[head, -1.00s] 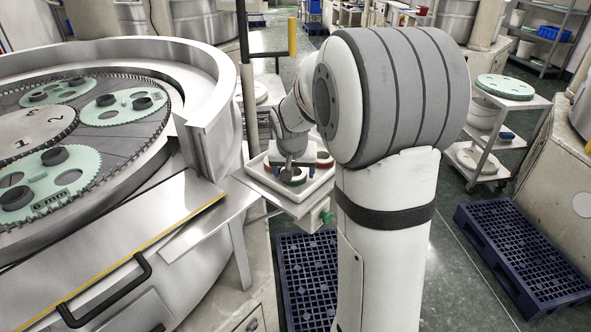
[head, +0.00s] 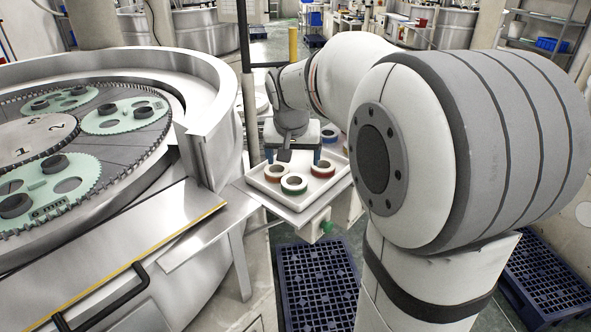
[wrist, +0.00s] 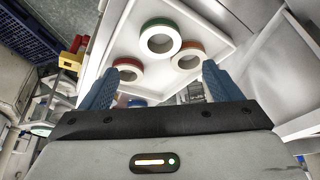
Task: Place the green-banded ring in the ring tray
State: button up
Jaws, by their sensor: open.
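The green-banded ring (head: 294,191) lies flat in the white ring tray (head: 262,187), close to the tray's front edge in the head view. The ring (wrist: 144,40) also shows in the wrist view, ahead of the fingers, apart from them. My gripper (head: 293,158) is open and empty above the tray, behind the green-banded ring in the head view. In the wrist view my gripper (wrist: 161,72) has both blue fingers spread wide with nothing between them.
The large lapping machine (head: 205,130) stands at left. Blue pallets (head: 315,285) lie on the floor.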

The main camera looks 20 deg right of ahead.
jog(key=s+a+f+n+y, duration=0.1)
jog(key=s+a+f+n, duration=0.1)
jog(key=s, duration=0.9)
jog(key=s+a+f+n+g, duration=0.1)
jog(key=s+a+f+n, duration=0.1)
jog(key=s, duration=1)
jog(key=shift+a+f+n+y, duration=0.35)
jog(key=shift+a+f, duration=0.5)
jog(key=shift+a, duration=0.4)
jog(key=shift+c, duration=0.2)
